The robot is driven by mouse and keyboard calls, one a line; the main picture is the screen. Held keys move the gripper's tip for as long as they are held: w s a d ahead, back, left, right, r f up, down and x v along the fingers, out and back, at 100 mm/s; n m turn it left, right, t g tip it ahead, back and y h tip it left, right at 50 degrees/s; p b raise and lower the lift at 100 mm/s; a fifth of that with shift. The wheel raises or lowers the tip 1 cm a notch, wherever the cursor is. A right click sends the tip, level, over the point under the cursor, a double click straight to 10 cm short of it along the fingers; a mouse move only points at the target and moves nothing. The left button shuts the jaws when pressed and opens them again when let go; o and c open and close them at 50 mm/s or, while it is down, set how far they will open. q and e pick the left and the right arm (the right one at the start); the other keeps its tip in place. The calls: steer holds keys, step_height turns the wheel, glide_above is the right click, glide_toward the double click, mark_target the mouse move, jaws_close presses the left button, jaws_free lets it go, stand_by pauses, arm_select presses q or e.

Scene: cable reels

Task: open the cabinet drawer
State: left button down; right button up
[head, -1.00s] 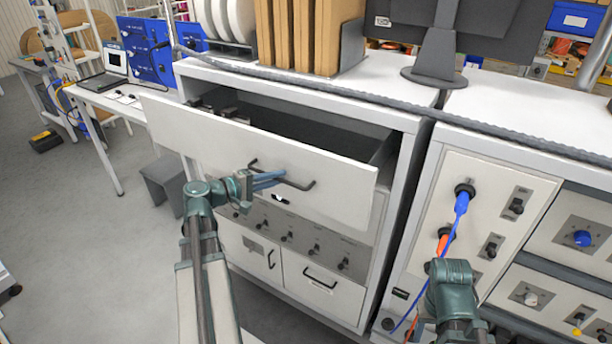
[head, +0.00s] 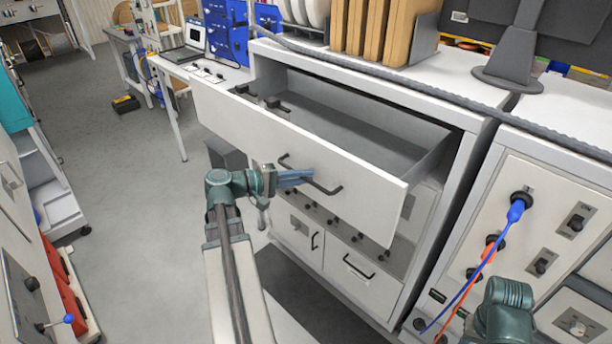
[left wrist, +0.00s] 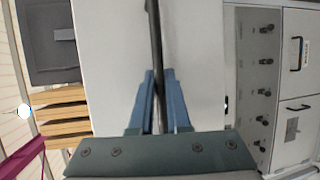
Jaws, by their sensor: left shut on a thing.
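The white cabinet drawer (head: 300,150) is pulled well out of the cabinet (head: 455,200), and its grey inside shows in the head view. Some small dark items lie at its left end. My left gripper (head: 308,178) is shut on the drawer's dark bar handle (head: 328,189). In the left wrist view the blue fingers of my left gripper (left wrist: 154,85) stand on both sides of the handle (left wrist: 155,45), against the white drawer front (left wrist: 195,60). My right arm shows at the lower right of the head view, but its gripper fingers are not visible.
Below the drawer are a row of knobs and two lower fronts with handles (head: 360,272). A panel with blue and orange cables (head: 515,212) is at the right. A grey cable (head: 420,92) runs along the cabinet top. Open floor (head: 120,210) lies to the left.

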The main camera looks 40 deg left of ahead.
stand_by(0.3)
arm_select(q)
steer(key=c, duration=0.9)
jaws_free()
steer(key=shift+s, duration=0.1)
steer(key=p+v, duration=0.2)
steer(key=v, duration=1.1)
steer(key=shift+s+a+r, duration=0.15)
steer(key=shift+s, duration=0.15)
